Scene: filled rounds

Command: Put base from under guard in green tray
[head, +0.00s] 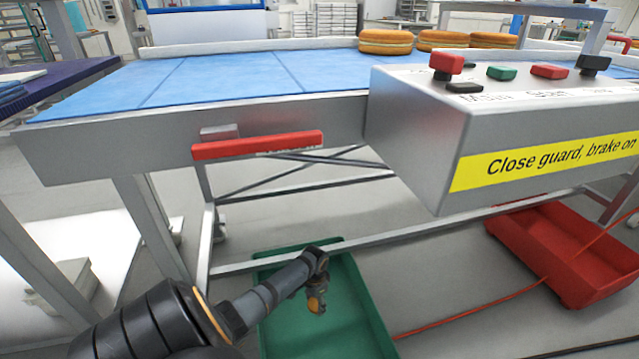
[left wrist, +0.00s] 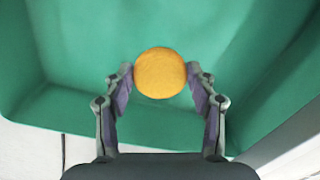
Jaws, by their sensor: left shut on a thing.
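The base is a round, orange-yellow piece (left wrist: 160,73) in the left wrist view, between the two fingers of my left gripper (left wrist: 160,80). It also shows small in the head view (head: 316,304), at the gripper's tip. My left gripper (head: 317,292) is shut on the base and is over the green tray (head: 358,285), which stands on the floor below the conveyor. The green tray (left wrist: 60,50) fills most of the left wrist view and looks empty where it shows. I cannot tell the gap between base and tray floor. My right gripper is not in view.
Several filled rounds (head: 386,42) lie on the blue conveyor belt (head: 230,80). A control box (head: 420,130) with a yellow "Close guard, brake on" label juts out at the right. A red handle (head: 258,145) sticks out from the conveyor's side. A red tray (head: 560,255) stands on the floor at right.

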